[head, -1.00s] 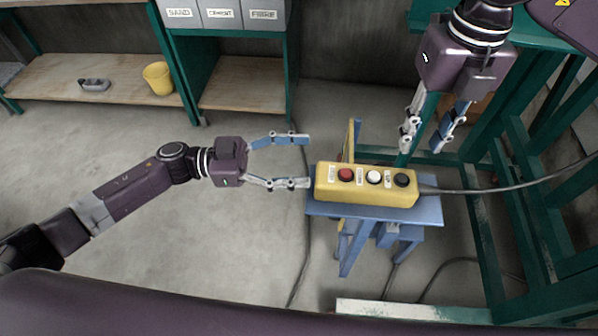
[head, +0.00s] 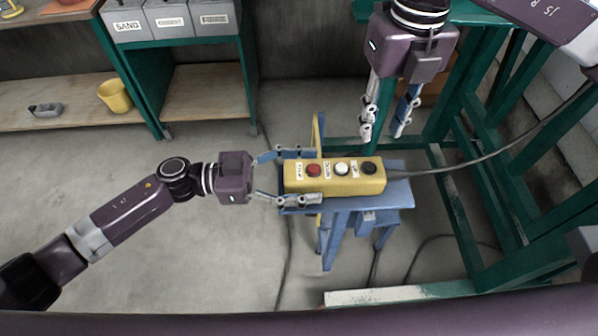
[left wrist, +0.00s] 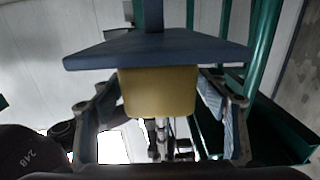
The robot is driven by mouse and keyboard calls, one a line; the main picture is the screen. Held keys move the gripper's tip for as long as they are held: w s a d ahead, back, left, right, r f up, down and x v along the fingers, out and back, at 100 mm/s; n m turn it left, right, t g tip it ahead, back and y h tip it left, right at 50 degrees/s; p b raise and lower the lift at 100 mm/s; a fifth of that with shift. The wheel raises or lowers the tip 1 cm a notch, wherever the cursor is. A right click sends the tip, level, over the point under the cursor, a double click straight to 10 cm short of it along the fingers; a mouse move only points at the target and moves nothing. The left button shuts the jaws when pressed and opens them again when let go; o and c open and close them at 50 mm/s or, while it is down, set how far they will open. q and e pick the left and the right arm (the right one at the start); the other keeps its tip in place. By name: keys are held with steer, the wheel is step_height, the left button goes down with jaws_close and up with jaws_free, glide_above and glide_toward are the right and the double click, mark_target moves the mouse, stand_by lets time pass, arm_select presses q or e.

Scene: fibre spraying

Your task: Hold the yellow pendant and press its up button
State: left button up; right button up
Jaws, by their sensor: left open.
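The yellow pendant (head: 300,187) lies on a small blue stand (head: 398,192) with red (head: 314,169), white (head: 341,168) and black (head: 369,169) buttons on top. Small labels sit beside the buttons; the one left of the black button seems to read UP. My left gripper (head: 315,176) is open, its fingers on either side of the pendant's left end. In the left wrist view the pendant's end (left wrist: 158,95) shows between the fingers, with gaps at both sides. My right gripper (head: 383,132) is open and empty, behind and above the pendant's right part.
A grey cable (head: 440,172) runs from the pendant's right end to the upper right. Green frames (head: 480,230) stand at the right. Shelves at the back left hold a yellow bucket (head: 115,96) and labelled grey bins (head: 165,20). The floor at the left is clear.

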arm_select(q)
steer(key=shift+c, duration=0.4)
steer(key=c, duration=1.5)
arm_select(e)
jaws_close()
